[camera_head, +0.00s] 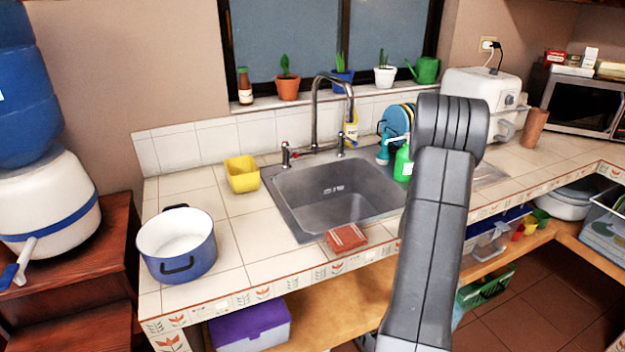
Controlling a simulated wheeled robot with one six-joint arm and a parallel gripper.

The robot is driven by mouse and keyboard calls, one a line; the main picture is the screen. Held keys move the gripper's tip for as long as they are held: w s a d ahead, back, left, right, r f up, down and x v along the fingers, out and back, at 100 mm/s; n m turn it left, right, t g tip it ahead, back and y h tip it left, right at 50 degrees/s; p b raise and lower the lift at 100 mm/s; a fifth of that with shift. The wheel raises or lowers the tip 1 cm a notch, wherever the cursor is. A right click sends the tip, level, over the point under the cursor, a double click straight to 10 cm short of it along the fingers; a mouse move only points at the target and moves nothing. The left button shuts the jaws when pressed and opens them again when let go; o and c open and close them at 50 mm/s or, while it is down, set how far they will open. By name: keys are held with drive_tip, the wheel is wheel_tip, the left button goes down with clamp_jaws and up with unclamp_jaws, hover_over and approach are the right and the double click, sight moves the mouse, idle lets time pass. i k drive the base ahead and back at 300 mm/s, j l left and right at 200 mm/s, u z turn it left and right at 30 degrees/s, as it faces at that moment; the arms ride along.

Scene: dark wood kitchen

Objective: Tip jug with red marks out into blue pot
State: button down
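The blue pot (177,246) stands on the tiled counter at the left. I see no jug with red marks in this view. My grey arm rises in front of the counter at centre right and hides part of the counter behind it. My gripper is out of view, so I cannot see whether it holds anything.
A sink (335,192) with a tall faucet lies right of the pot. Bare tiles lie between pot and sink. A water dispenser (48,200) stands at far left.

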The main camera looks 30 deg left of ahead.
sight(178, 245)
drive_tip(key=k+u, duration=0.35)
drive_tip(key=k+j+u, duration=0.25)
drive_tip(key=u, duration=0.15)
drive_tip(key=k+j+u, duration=0.35)
drive_tip(key=k+l, duration=0.05)
drive_tip(key=k, duration=0.05)
